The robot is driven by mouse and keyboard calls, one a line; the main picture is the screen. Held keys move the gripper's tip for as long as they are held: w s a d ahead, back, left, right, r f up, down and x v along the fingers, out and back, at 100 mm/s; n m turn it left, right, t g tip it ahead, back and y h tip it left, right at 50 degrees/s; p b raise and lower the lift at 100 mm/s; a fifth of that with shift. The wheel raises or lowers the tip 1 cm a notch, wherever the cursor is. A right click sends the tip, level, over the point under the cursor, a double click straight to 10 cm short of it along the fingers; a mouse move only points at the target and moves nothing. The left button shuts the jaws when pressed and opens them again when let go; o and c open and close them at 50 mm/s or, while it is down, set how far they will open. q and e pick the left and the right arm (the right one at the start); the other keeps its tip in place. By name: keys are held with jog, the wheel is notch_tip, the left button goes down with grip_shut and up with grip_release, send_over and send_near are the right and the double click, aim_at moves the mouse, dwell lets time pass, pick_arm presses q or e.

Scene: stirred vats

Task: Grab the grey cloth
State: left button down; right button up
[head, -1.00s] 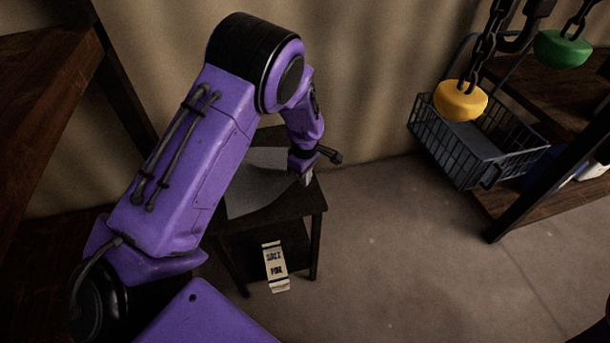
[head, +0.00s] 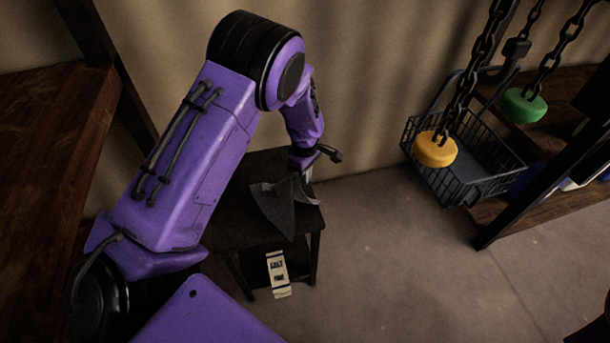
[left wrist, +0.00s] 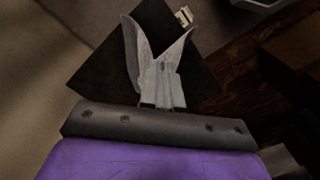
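The grey cloth (head: 281,208) is gathered up and hangs in pointed folds over a small dark table. My left gripper (head: 306,175) is at the cloth's upper right corner, above the tabletop. In the left wrist view the fingers of my left gripper (left wrist: 162,75) are together, with the cloth (left wrist: 133,52) pinched between them and spreading out in two folds. Whether the cloth's lowest tip touches the tabletop is hard to tell. My right gripper is not in view.
The small dark table (head: 232,232) has a lower shelf, with a white salt box (head: 277,273) at its front. At the right, a wire basket (head: 462,165) sits near yellow (head: 435,150) and green (head: 524,106) weights on chains. The floor between is clear.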

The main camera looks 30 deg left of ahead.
pick_arm(q)
notch_tip(320, 180, up, 25)
jog(key=b, duration=0.1)
jog(key=shift+r, duration=0.15)
